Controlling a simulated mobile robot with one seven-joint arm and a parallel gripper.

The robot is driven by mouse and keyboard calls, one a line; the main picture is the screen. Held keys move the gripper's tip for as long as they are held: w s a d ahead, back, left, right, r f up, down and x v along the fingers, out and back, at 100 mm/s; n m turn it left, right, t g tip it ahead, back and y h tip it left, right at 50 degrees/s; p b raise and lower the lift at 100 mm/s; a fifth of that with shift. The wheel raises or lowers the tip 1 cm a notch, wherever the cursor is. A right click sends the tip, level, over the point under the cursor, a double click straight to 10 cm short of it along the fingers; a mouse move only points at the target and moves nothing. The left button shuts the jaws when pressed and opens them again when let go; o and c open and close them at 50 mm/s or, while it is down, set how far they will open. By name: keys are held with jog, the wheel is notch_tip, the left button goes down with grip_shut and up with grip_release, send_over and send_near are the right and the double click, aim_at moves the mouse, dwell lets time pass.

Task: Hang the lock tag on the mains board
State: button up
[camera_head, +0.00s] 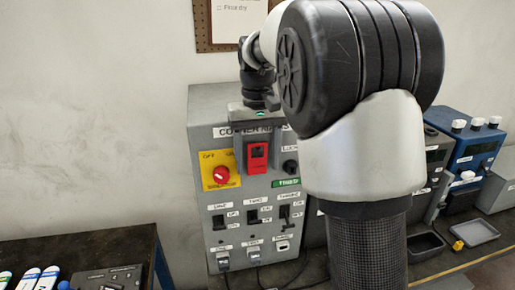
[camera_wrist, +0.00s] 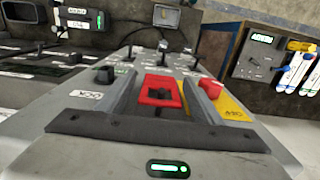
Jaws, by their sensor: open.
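The mains board (camera_head: 221,105) is a grey upright panel with a yellow plate and red rotary knob (camera_head: 221,174), plus several labelled switches. The red lock tag (camera_head: 258,157) is upright at the upper middle of its front, right of the knob. The wrist view also shows the red tag (camera_wrist: 160,88), with the knob (camera_wrist: 211,88) to its right. My gripper (camera_head: 257,168) points down along the board's face. It is open, its grey fingers on either side of the tag, with gaps showing in the wrist view. What bears the tag is hidden.
My arm hides the board's right part. Blue and grey devices (camera_head: 467,145) and a shallow grey tray (camera_head: 474,233) stand on the bench at right. A dark table (camera_head: 80,248) with coloured markers (camera_head: 30,278) is at lower left. The wall left of the board is clear.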

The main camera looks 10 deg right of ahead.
notch_tip(320, 180, up, 16)
jog(key=r+p, duration=0.1)
jog(key=p, duration=0.1)
jog(key=s+t, duration=0.1)
jog(key=s, duration=0.5)
jog(key=s+f+t, duration=0.4)
jog(key=s+f, duration=1)
jog(key=s, duration=0.4)
jog(key=shift+s+t, duration=0.25)
jog(key=shift+t, duration=0.05)
